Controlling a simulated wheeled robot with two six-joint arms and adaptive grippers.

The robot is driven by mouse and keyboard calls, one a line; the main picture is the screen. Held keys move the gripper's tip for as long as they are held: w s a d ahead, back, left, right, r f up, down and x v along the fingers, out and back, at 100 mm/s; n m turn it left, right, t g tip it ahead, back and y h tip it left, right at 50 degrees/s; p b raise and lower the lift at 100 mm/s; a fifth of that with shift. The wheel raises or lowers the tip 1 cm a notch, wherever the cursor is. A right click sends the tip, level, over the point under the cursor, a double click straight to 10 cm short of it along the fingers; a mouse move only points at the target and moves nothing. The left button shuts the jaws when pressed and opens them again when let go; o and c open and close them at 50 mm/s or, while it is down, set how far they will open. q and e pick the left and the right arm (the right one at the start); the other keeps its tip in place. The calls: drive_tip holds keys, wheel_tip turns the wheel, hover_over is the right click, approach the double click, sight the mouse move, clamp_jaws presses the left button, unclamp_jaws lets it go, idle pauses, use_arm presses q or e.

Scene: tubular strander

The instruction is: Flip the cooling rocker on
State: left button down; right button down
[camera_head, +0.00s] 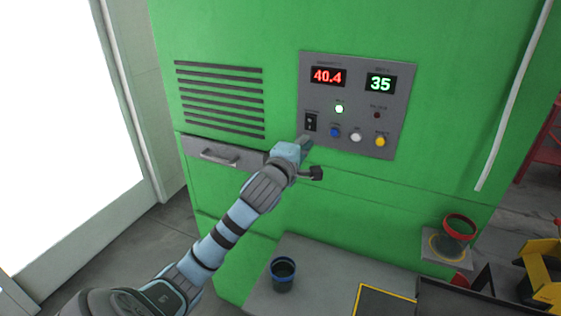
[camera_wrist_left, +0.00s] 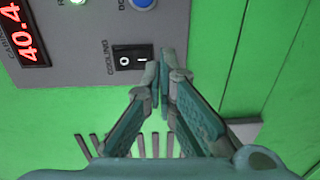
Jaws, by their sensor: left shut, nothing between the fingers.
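The cooling rocker (camera_head: 311,122) is a small black switch at the lower left of the grey control panel (camera_head: 343,76). In the left wrist view the rocker (camera_wrist_left: 130,60) shows white 0 and 1 marks beside the word COOLING. My left gripper (camera_head: 306,142) is shut and empty, just below the rocker in the head view. In the left wrist view its fingertips (camera_wrist_left: 160,78) are at the 1 end of the rocker, partly over its edge. I cannot tell whether they touch it. My right gripper is in neither view.
The panel has a red display (camera_head: 327,76), a green display (camera_head: 380,83), a lit green lamp (camera_head: 339,109) and blue (camera_head: 335,132), white (camera_head: 356,137) and yellow (camera_head: 380,141) buttons. A drawer handle (camera_head: 220,158) and a dark cup (camera_head: 283,274) are lower down.

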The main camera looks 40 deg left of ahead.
use_arm(q)
drive_tip(key=f+b+v, duration=0.1)
drive_tip(key=v, duration=1)
drive_tip(key=shift+f+b, duration=0.35)
drive_tip(key=shift+b, duration=0.05)
drive_tip(key=shift+a, duration=0.1)
